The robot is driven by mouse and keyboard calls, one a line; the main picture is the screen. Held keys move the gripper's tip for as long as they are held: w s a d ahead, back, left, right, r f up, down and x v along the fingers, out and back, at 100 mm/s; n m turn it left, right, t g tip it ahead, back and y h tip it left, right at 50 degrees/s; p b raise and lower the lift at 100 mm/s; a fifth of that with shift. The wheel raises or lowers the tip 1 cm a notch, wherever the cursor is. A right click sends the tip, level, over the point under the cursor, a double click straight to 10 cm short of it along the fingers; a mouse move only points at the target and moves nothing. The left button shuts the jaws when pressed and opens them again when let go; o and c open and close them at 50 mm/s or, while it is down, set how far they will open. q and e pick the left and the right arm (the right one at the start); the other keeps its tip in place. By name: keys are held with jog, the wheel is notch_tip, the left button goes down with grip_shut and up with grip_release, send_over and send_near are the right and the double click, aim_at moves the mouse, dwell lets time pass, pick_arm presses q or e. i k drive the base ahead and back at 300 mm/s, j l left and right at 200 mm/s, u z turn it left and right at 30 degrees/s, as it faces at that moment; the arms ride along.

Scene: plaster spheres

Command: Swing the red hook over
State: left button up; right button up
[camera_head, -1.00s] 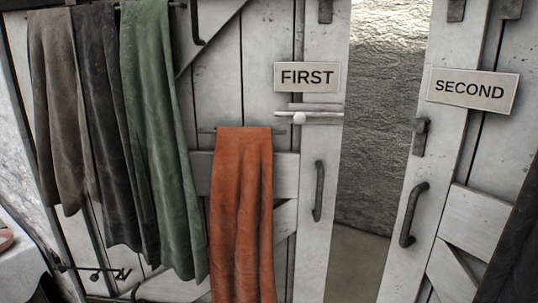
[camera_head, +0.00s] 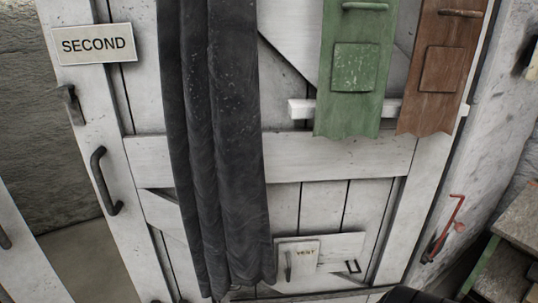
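The red hook (camera_head: 447,230) is a thin bent bar at the right. It is mounted low on the pale wall beside the door frame, with its lower end at a small dark fitting. Its shaft leans up and to the right, and a short bend tops it. What it might catch on cannot be made out. Neither gripper can be made out in this view. A dark ribbed shape at the bottom edge, right of centre, may be part of my own arm.
The white door with the SECOND sign (camera_head: 94,44) stands ajar at left. A black cloth (camera_head: 222,150) hangs on the boards. Green (camera_head: 357,70) and brown (camera_head: 440,75) hangings are at upper right. A wooden bench (camera_head: 520,222) stands at far right.

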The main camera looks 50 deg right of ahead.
aim_at(460, 227)
jog(key=z, duration=2.85)
